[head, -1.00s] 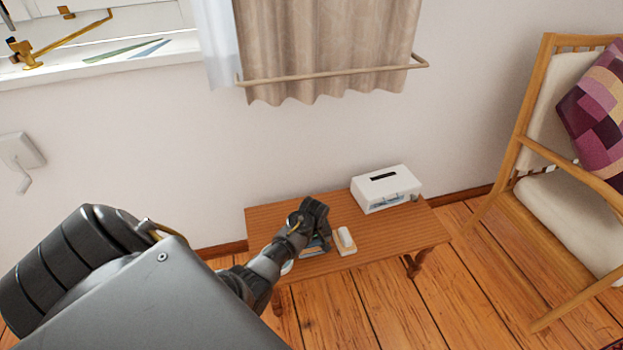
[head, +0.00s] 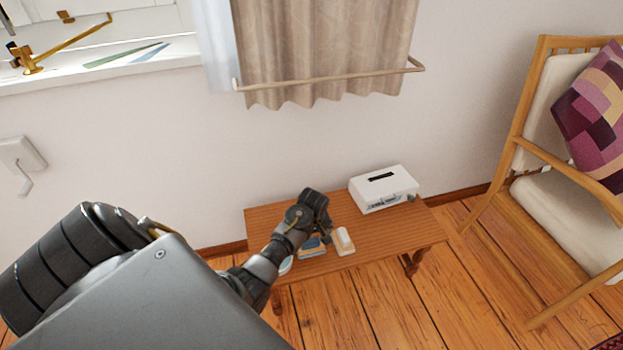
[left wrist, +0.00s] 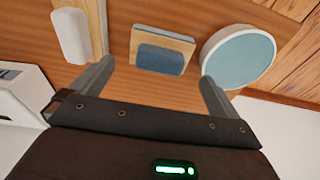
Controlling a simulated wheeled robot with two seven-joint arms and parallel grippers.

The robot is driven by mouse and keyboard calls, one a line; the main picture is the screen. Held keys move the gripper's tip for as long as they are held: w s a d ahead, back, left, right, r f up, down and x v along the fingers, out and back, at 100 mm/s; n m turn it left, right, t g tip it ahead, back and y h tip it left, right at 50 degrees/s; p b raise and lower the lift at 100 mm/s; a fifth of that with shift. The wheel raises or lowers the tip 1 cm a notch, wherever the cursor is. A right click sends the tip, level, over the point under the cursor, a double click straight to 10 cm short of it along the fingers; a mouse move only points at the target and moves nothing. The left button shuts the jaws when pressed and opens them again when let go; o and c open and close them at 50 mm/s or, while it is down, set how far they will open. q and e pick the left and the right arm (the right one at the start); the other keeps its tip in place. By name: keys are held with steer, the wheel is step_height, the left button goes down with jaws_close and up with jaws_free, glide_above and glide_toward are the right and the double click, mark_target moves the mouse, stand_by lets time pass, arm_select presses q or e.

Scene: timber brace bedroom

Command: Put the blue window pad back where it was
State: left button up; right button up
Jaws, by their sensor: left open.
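The blue pad (head: 311,244) sits on a small wooden-coloured holder near the front edge of the low wooden table (head: 400,228). In the left wrist view the blue pad (left wrist: 160,59) lies on its block, between and beyond my two spread fingers. My left gripper (left wrist: 157,75) is open and empty, a little apart from the pad. In the head view my left gripper (head: 322,222) hangs over the table just behind the pad and partly covers that spot. My right gripper is not in view.
A white pad on a wooden holder (head: 344,241) stands right of the blue pad. A round light-blue disc with a white rim (left wrist: 238,57) is on its other side. A white tissue-like box (head: 384,189) stands at the table's back right. A chair (head: 560,190) is at right.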

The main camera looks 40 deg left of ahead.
mark_target(312, 250)
arm_select(q)
step_height(312, 250, up, 6)
steer(key=p, duration=0.1)
steer(key=s+d+f+m, duration=0.4)
steer(key=s, duration=0.4)
steer(key=s+d+f+m+t+h, duration=0.1)
steer(key=s+d+f+m, duration=0.4)
steer(key=s, duration=0.4)
steer(key=s+d+f+m, duration=0.4)
steer(key=s+d, duration=0.1)
steer(key=s, duration=0.4)
steer(key=shift+d+f+t, duration=0.25)
steer(key=shift+f+t, duration=0.05)
steer(key=shift+t, duration=0.1)
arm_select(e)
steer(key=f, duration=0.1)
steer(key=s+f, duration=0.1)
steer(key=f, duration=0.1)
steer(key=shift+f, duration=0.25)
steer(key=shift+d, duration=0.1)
